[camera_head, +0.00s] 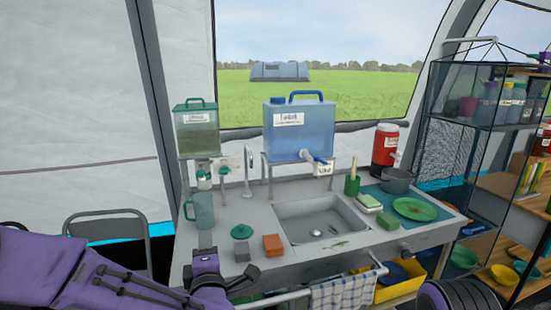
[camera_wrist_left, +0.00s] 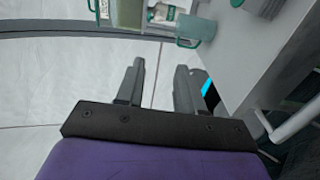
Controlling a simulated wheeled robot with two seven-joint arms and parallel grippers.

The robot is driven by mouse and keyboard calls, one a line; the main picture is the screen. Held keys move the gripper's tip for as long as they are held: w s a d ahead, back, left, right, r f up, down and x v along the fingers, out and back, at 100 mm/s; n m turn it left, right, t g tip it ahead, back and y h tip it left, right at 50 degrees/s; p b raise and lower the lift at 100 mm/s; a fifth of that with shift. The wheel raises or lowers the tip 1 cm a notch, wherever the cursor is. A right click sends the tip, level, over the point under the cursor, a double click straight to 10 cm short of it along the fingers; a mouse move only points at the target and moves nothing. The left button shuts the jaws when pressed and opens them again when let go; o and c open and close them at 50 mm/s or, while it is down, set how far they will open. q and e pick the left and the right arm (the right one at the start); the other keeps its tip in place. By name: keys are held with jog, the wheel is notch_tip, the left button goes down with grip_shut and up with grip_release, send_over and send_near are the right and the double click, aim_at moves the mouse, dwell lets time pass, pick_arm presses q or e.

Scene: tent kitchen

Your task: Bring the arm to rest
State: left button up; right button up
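My left arm comes in from the left, and its left gripper (camera_head: 250,283) is at the front edge of the sink counter (camera_head: 262,220). In the left wrist view the gripper's two fingers (camera_wrist_left: 160,66) stand apart with nothing between them. The tent wall and floor show beyond the fingers, and the counter lies to their right. My right gripper does not show in either view.
A towel (camera_head: 350,290) hangs on the front rail. A folding chair (camera_head: 107,228) stands at the left.

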pick_arm(q)
jog(key=s+a+f+m+g+h, duration=0.3)
jog(key=s+f+m, duration=0.35)
jog(key=f, duration=0.65)
jog(key=s+a+f+m+g, duration=0.2)
jog(key=s+f+m+g, duration=0.45)
jog(key=f, duration=0.75)
jog(key=s+a+f+g, duration=0.1)
jog(key=s+a+f, duration=0.2)
jog(key=s, duration=0.4)
jog(key=s+a+f+m+g+y, duration=0.1)
jog(key=s+a+f+g, duration=0.1)
jog(key=s, duration=0.6)
jog(key=s+a+f+g, duration=0.1)
jog(key=s+a+f, duration=0.3)
jog(key=s+f, duration=0.2)
jog(key=shift+s+a+f+g, duration=0.25)
jog(key=shift+s+f+g, duration=0.1)
jog(key=shift+s, duration=0.9)
